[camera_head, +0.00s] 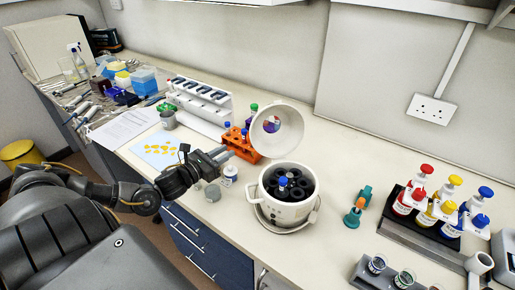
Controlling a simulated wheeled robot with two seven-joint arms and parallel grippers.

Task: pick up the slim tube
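An orange rack (238,145) stands on the bench in front of the white pot's raised lid. Small tubes with coloured caps stand at it, among them a green-capped one (254,108) and a blue-capped one (227,125). Another blue cap (283,182) shows in the dark rotor of the white round pot. I cannot tell for sure which is the slim tube. My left gripper (225,155) reaches in from the left, its fingertips close to the rack's front left side. The fingers are too small to tell whether they are apart. My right gripper is not in view.
The white pot (272,209), lid (276,128) raised, stands right of my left gripper. Pump bottles (437,210) stand at the right. The bench behind the pot is clear.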

